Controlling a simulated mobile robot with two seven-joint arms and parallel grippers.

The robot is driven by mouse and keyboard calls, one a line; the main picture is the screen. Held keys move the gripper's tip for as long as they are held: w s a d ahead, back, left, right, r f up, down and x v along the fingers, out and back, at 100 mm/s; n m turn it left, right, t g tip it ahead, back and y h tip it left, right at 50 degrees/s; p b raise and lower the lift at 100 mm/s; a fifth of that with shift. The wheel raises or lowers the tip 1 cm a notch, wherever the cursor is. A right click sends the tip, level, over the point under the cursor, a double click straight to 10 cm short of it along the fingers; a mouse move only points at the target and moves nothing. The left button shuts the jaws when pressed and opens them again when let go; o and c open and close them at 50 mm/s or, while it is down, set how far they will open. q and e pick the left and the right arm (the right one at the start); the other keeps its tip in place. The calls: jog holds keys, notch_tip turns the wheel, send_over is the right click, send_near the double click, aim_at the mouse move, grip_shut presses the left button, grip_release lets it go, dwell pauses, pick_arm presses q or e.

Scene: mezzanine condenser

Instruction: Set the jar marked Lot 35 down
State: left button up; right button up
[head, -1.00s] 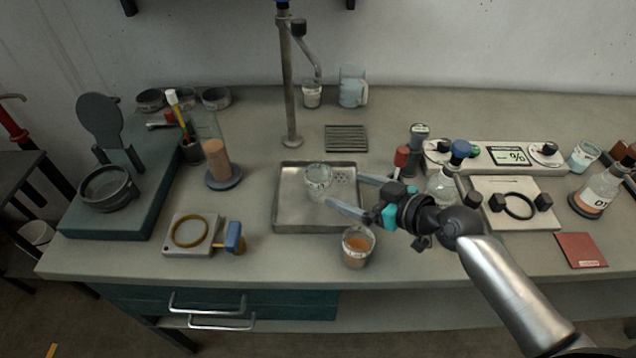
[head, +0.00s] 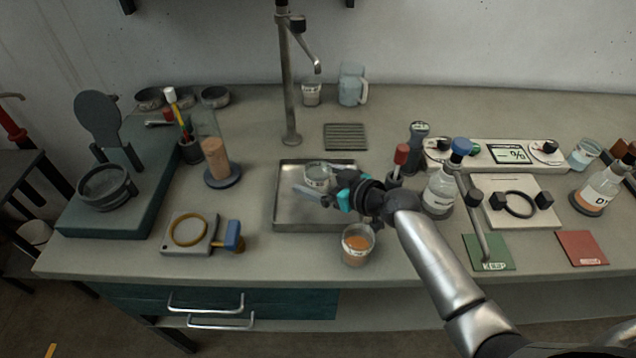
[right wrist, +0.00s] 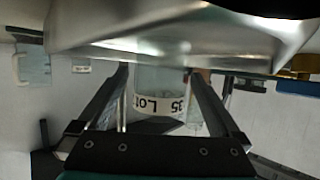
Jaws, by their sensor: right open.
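The clear jar marked Lot 35 (head: 316,174) stands on the metal tray (head: 285,215) in the head view. In the right wrist view the jar (right wrist: 160,103) appears upside down, with its "Lot 35" label facing me. My right gripper (head: 313,178) is open, with one finger on each side of the jar. In the right wrist view its fingers (right wrist: 160,78) flank the jar; whether either touches it I cannot tell. The gripper hides part of the jar and the tray's right side in the head view. My left gripper is not in view.
A jar of orange contents (head: 357,245) stands just in front of the tray, close under my right arm. A blue-capped bottle (head: 440,190) and a red-topped item (head: 400,160) stand to the right. A tap (head: 290,90) rises behind. The counter left of the tray has some free room.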

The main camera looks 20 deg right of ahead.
jog(key=shift+c, duration=0.4)
jog(key=c, duration=1.3)
jog(key=shift+c, duration=0.5)
jog(key=shift+r, duration=0.15)
